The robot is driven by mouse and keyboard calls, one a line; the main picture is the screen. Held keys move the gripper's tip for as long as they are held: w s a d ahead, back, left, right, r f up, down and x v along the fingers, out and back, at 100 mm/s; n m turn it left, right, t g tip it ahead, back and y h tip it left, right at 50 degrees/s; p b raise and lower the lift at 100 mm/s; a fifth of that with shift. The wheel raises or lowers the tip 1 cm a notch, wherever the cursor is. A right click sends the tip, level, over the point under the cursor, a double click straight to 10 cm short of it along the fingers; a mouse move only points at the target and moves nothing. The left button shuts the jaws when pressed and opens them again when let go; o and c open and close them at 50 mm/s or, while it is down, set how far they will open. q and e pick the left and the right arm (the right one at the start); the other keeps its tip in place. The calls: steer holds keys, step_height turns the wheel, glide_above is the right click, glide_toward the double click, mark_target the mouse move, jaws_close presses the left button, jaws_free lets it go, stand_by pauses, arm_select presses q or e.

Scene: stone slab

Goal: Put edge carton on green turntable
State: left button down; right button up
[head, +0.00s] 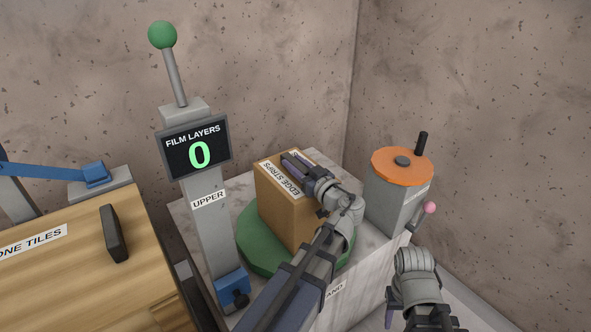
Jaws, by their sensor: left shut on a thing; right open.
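The edge carton (282,211) is a brown box with a white "EDGE STRIPS" label on its top. It is upright over the green turntable (253,258), and its lower edge appears to meet the disc; I cannot tell for sure whether it rests there. My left gripper (297,163) is shut on the carton's top, and its wrist and arm hide the carton's right side and part of the disc. My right gripper (389,316) is open and empty at the lower right, apart from the carton; its fingertips are partly hidden.
A grey post with a "FILM LAYERS 0" display (198,148) and green knob stands left of the turntable. A grey block with an orange crank wheel (402,164) stands to the right. A wooden "STONE TILES" crate (80,270) is at left. Stone walls close the back.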

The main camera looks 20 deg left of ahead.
arm_select(q)
steer(key=c, duration=1)
jaws_free()
steer(key=shift+f, duration=0.1)
steer(key=o, duration=0.5)
steer(key=shift+r, duration=0.3)
